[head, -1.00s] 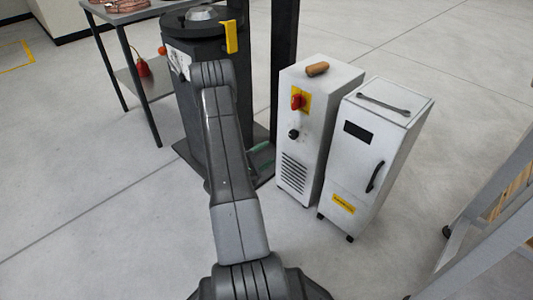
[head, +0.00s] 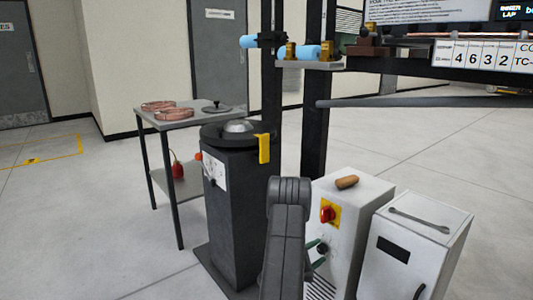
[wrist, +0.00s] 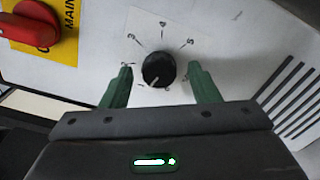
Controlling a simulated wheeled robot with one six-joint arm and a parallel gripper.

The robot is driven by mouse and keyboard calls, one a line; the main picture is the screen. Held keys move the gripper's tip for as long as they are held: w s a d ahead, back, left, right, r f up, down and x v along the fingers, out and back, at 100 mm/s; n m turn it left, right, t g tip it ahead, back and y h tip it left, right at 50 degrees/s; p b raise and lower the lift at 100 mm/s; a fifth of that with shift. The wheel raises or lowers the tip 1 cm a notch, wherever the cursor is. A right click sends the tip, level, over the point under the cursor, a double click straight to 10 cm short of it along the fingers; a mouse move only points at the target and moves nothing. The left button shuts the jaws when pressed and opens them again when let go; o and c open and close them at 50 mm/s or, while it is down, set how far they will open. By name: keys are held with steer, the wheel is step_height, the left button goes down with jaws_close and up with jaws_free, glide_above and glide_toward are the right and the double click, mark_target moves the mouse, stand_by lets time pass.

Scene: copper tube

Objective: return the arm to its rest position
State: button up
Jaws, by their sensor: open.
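My gripper (wrist: 160,88) is open in the wrist view, its two green fingers apart on either side of a black rotary knob (wrist: 158,69). I cannot tell whether either finger touches the knob. The knob sits on the white cabinet's front, with numbered marks around it, and its pointer is toward the lower left. In the head view the green fingers (head: 316,254) show by the knob (head: 322,248) on the white cabinet (head: 365,205). My dark grey arm stretches forward to the left of that cabinet and hides part of its front.
A red switch on a yellow plate (head: 328,212) is above the knob. A second white cabinet (head: 428,225) bears a wrench. A black pedestal (head: 232,210) stands left of my arm, with a table (head: 195,116) of copper coils behind. A dark bar (head: 430,102) crosses the upper right.

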steer(key=shift+w+d, duration=0.35)
steer(key=shift+d, duration=0.1)
steer(key=shift+s+a, duration=0.1)
steer(key=shift+a, duration=0.05)
